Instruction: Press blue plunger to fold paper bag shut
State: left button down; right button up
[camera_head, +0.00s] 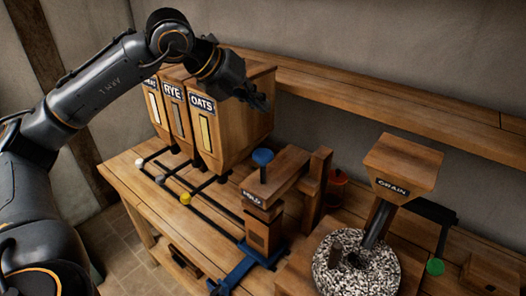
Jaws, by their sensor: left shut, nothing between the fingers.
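The blue plunger (262,157) is a round blue cap on a dark stem. It stands up from the wooden press head (282,172), which carries a label that seems to read FOLD. A brown upright block (258,234) below the press head may be the paper bag; its top is hidden under the head. It stands at a blue slide (240,270). My left gripper (260,102) is shut and empty. In the picture it is above the plunger, in front of the OATS bin, and apart from the plunger. My right gripper is not in view.
Wooden bins, including RYE (173,105) and OATS (203,130), stand left of the press, with rods ending in white and yellow knobs. Right are a GRAIN hopper (405,165), a millstone tub (355,270), a red container (337,183) and a green knob (435,267).

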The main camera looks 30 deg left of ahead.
aim_at(259, 153)
pick_arm(q)
jog(key=shift+f, duration=0.15)
notch_tip(259, 153, down, 8)
jog(key=b, duration=0.5)
jog(key=shift+b, duration=0.35)
jog(key=shift+f+b, duration=0.3)
jog(key=shift+b, duration=0.05)
dwell(0.6)
jog(key=shift+f+b, duration=0.35)
jog(key=shift+b, duration=0.25)
